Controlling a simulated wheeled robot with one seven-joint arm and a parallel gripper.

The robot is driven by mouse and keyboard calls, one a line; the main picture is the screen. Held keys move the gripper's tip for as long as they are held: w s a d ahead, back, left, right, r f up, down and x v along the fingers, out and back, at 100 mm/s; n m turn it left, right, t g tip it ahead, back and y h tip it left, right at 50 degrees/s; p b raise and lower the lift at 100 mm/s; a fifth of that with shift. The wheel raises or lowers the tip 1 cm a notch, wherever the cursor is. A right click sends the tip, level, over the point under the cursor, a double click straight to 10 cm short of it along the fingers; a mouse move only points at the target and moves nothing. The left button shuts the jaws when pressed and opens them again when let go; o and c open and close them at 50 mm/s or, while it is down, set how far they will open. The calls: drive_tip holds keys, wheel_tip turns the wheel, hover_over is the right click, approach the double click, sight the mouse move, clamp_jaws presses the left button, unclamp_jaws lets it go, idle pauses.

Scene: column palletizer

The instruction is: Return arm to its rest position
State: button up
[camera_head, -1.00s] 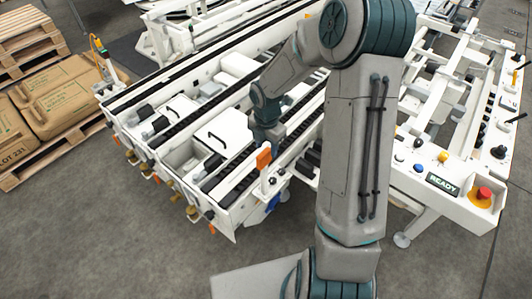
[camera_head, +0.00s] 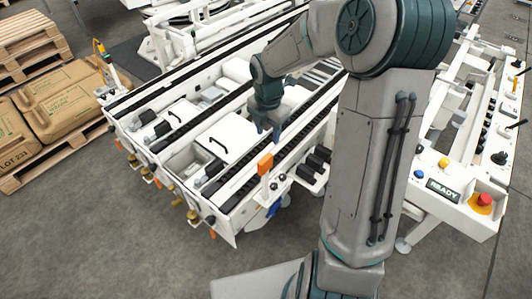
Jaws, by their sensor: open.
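My arm rises from the lower middle of the view, bends at a large teal joint near the top right of centre, and reaches left and down. My gripper (camera_head: 267,132) hangs at its end, pointing down, above the near right part of the white conveyor frame (camera_head: 226,206). Its jaws are small here; they look open with nothing between them. The gripper is just above and behind an orange block (camera_head: 265,164) on the conveyor's edge. I cannot tell its exact height over the rails.
A control panel (camera_head: 462,208) with a READY display (camera_head: 442,190) and a red button (camera_head: 484,200) is at the right, partly behind my arm. Brown sacks (camera_head: 62,105) lie on a pallet (camera_head: 45,160) at the left. Grey floor in front is clear.

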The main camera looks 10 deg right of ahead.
drive_tip(key=s+r+m+t, duration=0.1)
drive_tip(key=s+r+m, duration=0.4)
drive_tip(key=s+m, duration=0.5)
drive_tip(key=s+r+m+t, duration=0.2)
drive_tip(key=s+r+m, duration=0.4)
drive_tip(key=s+m, duration=0.5)
drive_tip(key=shift+a+r+m, duration=0.15)
drive_tip(key=shift+r+m, duration=0.05)
drive_tip(key=shift+m, duration=1.9)
